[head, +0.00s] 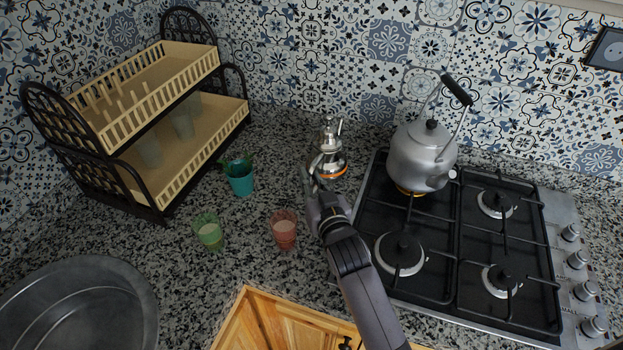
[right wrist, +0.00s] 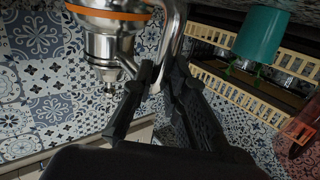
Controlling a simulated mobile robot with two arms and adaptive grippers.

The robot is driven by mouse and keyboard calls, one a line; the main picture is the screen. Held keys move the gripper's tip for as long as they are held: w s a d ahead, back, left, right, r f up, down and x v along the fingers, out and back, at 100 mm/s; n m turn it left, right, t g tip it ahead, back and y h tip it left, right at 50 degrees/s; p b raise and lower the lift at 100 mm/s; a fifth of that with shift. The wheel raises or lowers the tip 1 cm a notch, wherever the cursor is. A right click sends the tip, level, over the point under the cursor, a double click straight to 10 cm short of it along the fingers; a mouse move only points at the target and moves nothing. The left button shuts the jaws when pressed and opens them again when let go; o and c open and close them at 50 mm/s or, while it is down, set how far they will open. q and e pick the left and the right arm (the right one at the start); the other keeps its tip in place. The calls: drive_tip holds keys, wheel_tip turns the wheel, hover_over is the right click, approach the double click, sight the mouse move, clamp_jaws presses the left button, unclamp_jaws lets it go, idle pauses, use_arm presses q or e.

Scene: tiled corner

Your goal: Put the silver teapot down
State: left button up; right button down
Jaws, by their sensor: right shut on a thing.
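The silver teapot (head: 329,150), with an orange band near its base, is upright at the back of the granite counter, left of the stove. My right gripper (head: 311,182) reaches it from the front and is shut on its handle. In the right wrist view the picture is upside down: the teapot (right wrist: 104,45) is at the upper left, and the fingers (right wrist: 160,82) close around its curved metal handle. I cannot tell whether its base touches the counter. My left gripper is not in view.
A grey kettle (head: 421,158) stands on the gas stove (head: 447,240) to the right. A teal cup (head: 240,182), a green glass (head: 208,232) and a red glass (head: 284,232) stand left of my arm. A dish rack (head: 150,120) is at the back left, a metal basin (head: 80,305) at the front left.

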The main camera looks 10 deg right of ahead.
drive_tip(key=c, duration=1.5)
unclamp_jaws()
drive_tip(key=shift+r, duration=0.1)
drive_tip(key=shift+f, duration=0.2)
drive_tip(key=shift+r, duration=0.1)
drive_tip(key=shift+o, duration=0.5)
drive_tip(key=o, duration=0.4)
